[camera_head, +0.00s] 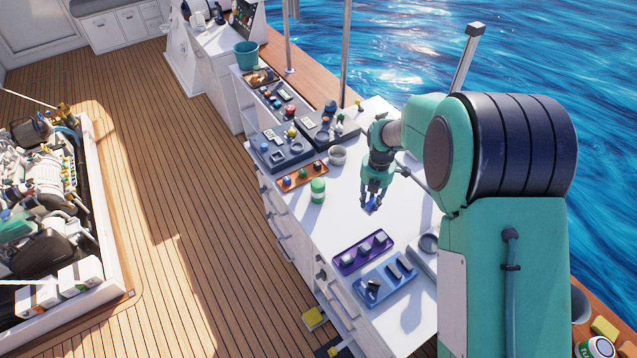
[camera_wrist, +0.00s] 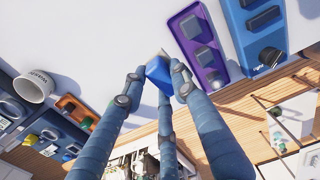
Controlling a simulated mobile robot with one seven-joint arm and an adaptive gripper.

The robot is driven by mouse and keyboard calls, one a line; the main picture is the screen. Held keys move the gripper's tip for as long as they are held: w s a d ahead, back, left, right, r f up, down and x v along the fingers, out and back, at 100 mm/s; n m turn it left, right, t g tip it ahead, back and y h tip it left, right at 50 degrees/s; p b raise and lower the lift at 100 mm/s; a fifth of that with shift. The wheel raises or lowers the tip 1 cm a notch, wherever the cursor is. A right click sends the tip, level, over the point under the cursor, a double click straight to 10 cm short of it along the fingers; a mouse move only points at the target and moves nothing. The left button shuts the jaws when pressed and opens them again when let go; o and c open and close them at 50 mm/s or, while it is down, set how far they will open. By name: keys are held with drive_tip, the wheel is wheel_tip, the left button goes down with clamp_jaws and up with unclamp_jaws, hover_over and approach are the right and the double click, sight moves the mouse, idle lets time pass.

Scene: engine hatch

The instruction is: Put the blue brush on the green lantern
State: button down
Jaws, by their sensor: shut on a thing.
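The blue brush (camera_head: 373,207) is held in my gripper (camera_head: 371,196), above the white counter top. In the wrist view the brush (camera_wrist: 158,72) shows as a blue block between the fingertips of my gripper (camera_wrist: 157,80). The fingers are shut on it, and they hide part of it. The green lantern (camera_head: 317,190) stands upright on the counter, to the left of my gripper and apart from it, near the counter's aisle-side edge. I cannot make out the lantern clearly in the wrist view.
An orange tray (camera_head: 302,176) with small knobs and a white mug (camera_head: 338,155) are behind the lantern. A purple tray (camera_head: 363,252) and a blue tray (camera_head: 386,279) lie nearer. Dark panels (camera_head: 288,147) fill the far counter. The counter around the lantern's near side is clear.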

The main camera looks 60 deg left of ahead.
drive_tip(key=s+a+r+n, duration=0.1)
drive_tip(key=s+a, duration=0.2)
drive_tip(key=s, duration=0.4)
drive_tip(key=s+a+r+n, duration=0.1)
drive_tip(key=s+a+r, duration=0.1)
drive_tip(key=s, duration=0.5)
drive_tip(key=shift+s+a, duration=0.25)
drive_tip(key=shift+a, duration=0.5)
drive_tip(key=shift+a+n, duration=0.1)
drive_tip(key=shift+n, duration=0.2)
drive_tip(key=p, duration=0.3)
hover_over(316, 182)
drive_tip(key=shift+d+f, duration=0.3)
drive_tip(key=shift+f, duration=0.4)
drive_tip(key=shift+a, duration=0.1)
drive_tip(key=shift+w+a, duration=0.1)
drive_tip(key=shift+a, duration=0.1)
drive_tip(key=shift+f, duration=1.75)
drive_tip(key=shift+f, duration=0.2)
